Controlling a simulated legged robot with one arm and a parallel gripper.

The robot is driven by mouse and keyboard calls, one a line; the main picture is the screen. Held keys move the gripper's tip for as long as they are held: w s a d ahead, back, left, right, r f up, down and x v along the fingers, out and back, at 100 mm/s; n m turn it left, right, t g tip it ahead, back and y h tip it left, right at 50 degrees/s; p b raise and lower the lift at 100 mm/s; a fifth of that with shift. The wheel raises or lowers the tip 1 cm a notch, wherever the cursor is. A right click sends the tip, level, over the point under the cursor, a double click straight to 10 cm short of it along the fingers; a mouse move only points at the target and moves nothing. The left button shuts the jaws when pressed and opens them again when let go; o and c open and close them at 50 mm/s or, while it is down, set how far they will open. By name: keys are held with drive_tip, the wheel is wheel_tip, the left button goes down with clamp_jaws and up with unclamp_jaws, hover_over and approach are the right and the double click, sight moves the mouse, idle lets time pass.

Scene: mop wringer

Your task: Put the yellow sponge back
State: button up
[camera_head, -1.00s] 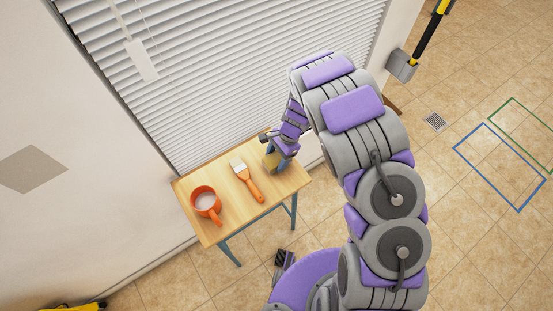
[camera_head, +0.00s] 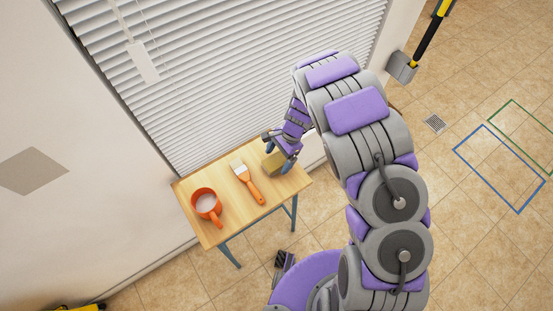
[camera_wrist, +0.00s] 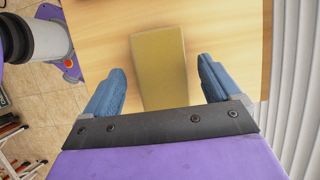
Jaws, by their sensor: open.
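The yellow sponge (camera_head: 273,163) lies on the small wooden table (camera_head: 226,230) near its right end, beside the brush. In the wrist view the sponge (camera_wrist: 160,68) is a dull yellow block on the wood, between my two blue fingers. My gripper (camera_head: 281,158) is at the sponge; in the wrist view my gripper (camera_wrist: 160,90) is open, with a visible gap between each finger and the sponge. The sponge's near end is hidden behind the dark gripper plate.
Blue (camera_head: 500,168) and green outlines mark the tiled floor at right, where there is free room.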

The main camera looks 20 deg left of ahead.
drive_tip(key=p+v, duration=0.1)
drive_tip(key=v, duration=0.9)
drive_tip(key=shift+p, duration=0.4)
drive_tip(key=shift+d+r, duration=0.1)
drive_tip(key=s+d+r+n+t+h, duration=0.1)
drive_tip(key=s+d+r, duration=0.3)
drive_tip(key=d+r, duration=0.35)
drive_tip(key=s+d+r+n, duration=0.2)
drive_tip(key=s+d+r, duration=0.2)
drive_tip(key=d+r, duration=0.4)
drive_tip(key=s+d+r+n+h, duration=0.1)
drive_tip(key=s+d+r, duration=0.3)
drive_tip(key=s, duration=0.7)
drive_tip(key=s+d+r+n+h, duration=0.1)
drive_tip(key=s+d+r+n, duration=0.3)
drive_tip(key=s, duration=0.7)
drive_tip(key=shift+r+t, duration=0.4)
drive_tip(key=shift+r, duration=0.15)
